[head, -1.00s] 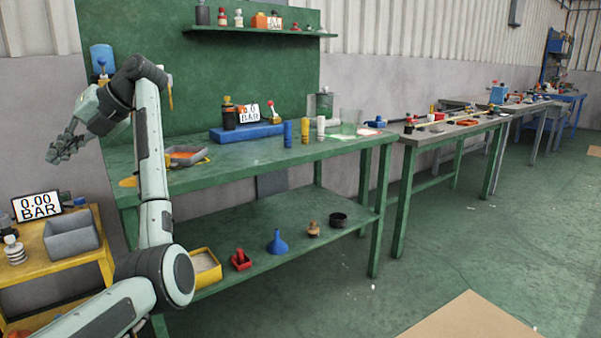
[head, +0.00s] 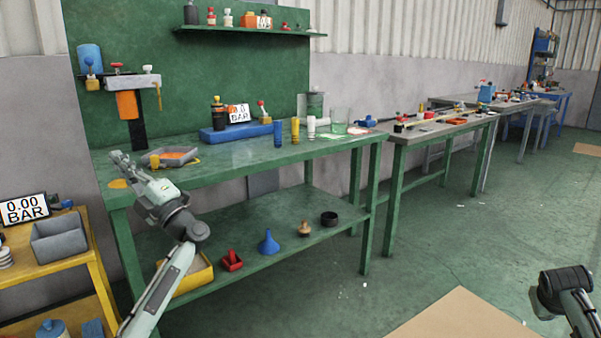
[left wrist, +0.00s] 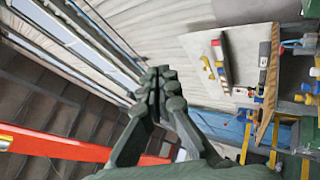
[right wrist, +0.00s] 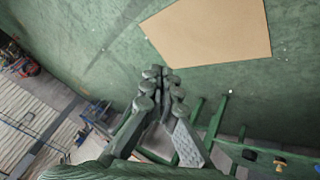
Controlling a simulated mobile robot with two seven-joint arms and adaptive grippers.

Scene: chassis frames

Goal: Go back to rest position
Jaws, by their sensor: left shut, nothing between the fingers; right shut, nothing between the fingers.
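My left gripper (head: 122,168) is at the left end of the green workbench (head: 230,163) in the head view, pointing up and to the left. It is shut and empty; its closed fingers (left wrist: 162,82) also show in the left wrist view. Part of my right arm (head: 566,292) shows at the lower right of the head view, over the floor. My right gripper (right wrist: 162,85) shows in the right wrist view, shut and empty above the green floor.
A grey tray with orange contents (head: 170,158) lies on the bench near my left gripper. A yellow cart with a grey bin (head: 60,240) stands at the left. A brown board (head: 455,318) lies on the floor. Open floor lies right of the benches.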

